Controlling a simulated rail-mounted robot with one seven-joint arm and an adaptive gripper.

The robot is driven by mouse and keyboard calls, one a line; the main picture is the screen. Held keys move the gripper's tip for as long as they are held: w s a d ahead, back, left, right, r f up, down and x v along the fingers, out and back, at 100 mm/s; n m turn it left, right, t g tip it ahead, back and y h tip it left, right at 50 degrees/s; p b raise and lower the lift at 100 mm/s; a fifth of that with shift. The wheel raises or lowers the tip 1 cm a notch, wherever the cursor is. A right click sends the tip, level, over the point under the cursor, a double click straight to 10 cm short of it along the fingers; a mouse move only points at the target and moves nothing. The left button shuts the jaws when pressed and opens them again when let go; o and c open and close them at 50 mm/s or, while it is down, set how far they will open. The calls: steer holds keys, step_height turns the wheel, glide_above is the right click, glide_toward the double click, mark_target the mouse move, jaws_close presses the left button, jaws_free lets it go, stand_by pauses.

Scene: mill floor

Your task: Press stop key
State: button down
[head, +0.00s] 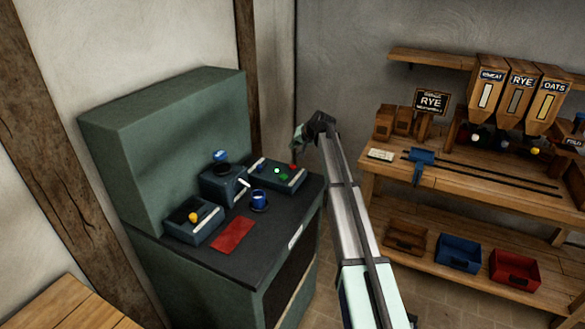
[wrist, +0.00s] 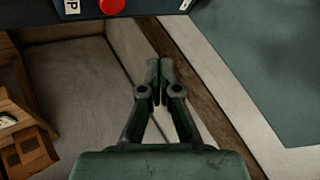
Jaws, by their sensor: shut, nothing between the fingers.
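The stop key looks to be the red round button (head: 293,167) on the right-hand control box (head: 277,178), at the back of the dark machine top. The box also carries a lit green button.
The green machine (head: 165,130) has a tall back panel. Its top holds a yellow-knobbed box (head: 193,223), a blue-knobbed box (head: 222,186), a blue cup (head: 259,200) and a red cloth (head: 233,235). A wooden bench (head: 480,192) with grain bins stands at the right.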

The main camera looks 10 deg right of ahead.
mark_target(294, 166)
steer(key=shift+f+b, duration=1.3)
steer(key=shift+f, duration=2.2)
steer(key=shift+f, duration=0.2)
steer(key=shift+f+b, duration=0.25)
steer(key=shift+b, duration=0.1)
steer(key=shift+f+b, duration=0.35)
steer(key=shift+f, duration=0.2)
steer(key=shift+r, duration=1)
steer(key=shift+r+p, duration=0.95)
steer(key=shift+r, duration=1.55)
